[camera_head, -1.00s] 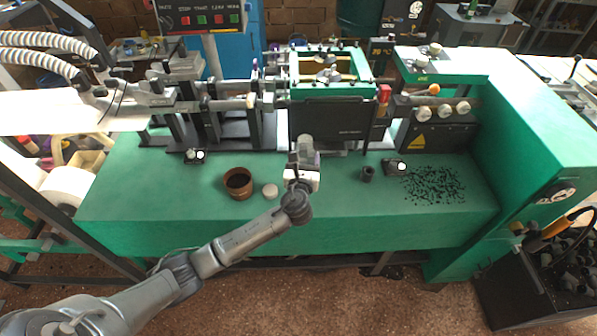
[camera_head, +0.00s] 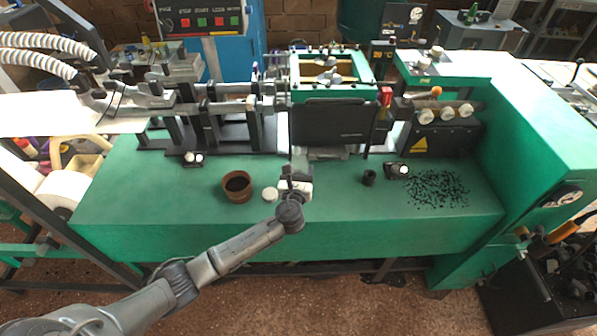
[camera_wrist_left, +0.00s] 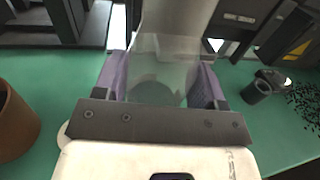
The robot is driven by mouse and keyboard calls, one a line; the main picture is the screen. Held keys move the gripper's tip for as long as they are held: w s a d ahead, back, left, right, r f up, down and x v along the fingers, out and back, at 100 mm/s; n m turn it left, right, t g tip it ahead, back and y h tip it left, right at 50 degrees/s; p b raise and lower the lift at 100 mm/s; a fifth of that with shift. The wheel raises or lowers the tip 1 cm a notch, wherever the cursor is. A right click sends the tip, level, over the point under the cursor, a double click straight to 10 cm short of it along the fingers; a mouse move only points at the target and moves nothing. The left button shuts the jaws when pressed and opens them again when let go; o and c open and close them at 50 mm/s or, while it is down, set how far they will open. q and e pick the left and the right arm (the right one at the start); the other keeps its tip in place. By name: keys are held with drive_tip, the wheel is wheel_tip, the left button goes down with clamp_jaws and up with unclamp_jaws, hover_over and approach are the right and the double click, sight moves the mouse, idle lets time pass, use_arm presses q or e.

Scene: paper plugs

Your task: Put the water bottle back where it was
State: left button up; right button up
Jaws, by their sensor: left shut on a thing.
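My left gripper (camera_head: 298,172) is over the green bench in front of the black machine panel. In the left wrist view its two purple-padded fingers (camera_wrist_left: 160,82) are shut on both sides of a clear, translucent water bottle (camera_wrist_left: 172,45). The bottle extends beyond the top of that view, so its far end is hidden. In the head view the bottle is small and hard to make out against the machine. I cannot tell whether its base touches the bench. My right gripper is in neither view.
On the green bench (camera_head: 150,205) stand a brown bowl (camera_head: 237,198), a white round lid (camera_head: 270,194) beside the gripper, and a small black cup (camera_head: 369,178). Black pellets (camera_head: 437,189) lie scattered at the right. The machine (camera_head: 330,125) closes off the back.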

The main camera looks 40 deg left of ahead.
use_arm(q)
drive_tip(key=o, duration=0.4)
drive_tip(key=shift+f, duration=0.15)
drive_tip(key=o, duration=0.4)
drive_tip(key=shift+o, duration=0.2)
